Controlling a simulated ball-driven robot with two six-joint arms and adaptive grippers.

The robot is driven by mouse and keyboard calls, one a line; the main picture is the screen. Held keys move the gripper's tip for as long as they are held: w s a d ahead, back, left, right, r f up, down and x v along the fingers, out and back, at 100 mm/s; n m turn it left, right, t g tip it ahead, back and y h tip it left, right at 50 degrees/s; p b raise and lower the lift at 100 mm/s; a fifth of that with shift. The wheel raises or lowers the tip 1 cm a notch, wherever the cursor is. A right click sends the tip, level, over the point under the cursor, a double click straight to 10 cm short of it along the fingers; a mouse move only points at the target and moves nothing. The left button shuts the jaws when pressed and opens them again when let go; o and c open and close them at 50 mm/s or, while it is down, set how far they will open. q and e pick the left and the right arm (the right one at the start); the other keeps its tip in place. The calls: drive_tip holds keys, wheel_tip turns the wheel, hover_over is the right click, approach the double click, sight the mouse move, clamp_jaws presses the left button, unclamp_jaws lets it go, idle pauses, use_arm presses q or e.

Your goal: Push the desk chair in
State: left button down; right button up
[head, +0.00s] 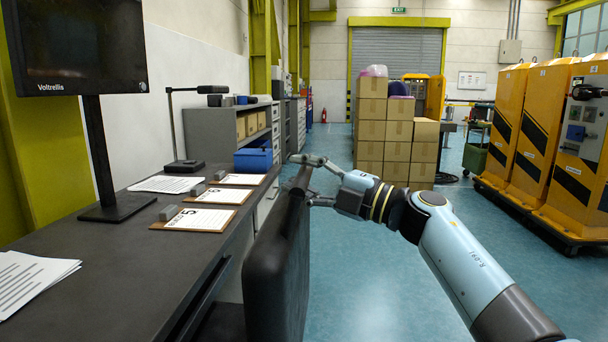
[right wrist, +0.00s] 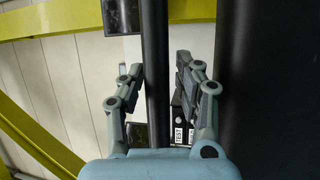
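The desk chair shows in the head view as a black backrest (head: 277,265) standing upright along the right side of the dark desk (head: 130,270). Its lower part is mostly hidden. My right gripper (head: 302,181) is at the far upper end of the backrest, with one finger over each side. In the right wrist view the fingers (right wrist: 152,60) are spread apart. A dark bar (right wrist: 157,75) runs between them, and I cannot tell whether either finger touches it. My left gripper is not in view.
The desk carries a monitor (head: 80,48), papers, clipboards (head: 195,218) and a blue bin (head: 253,160). Stacked cardboard boxes (head: 397,130) stand further back. Yellow cabinets (head: 535,130) stand at the right. The blue floor (head: 375,285) right of the chair is clear.

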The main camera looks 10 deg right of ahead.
drive_tip(key=shift+o, duration=0.8)
drive_tip(key=shift+d, duration=0.15)
drive_tip(key=v, duration=1.2)
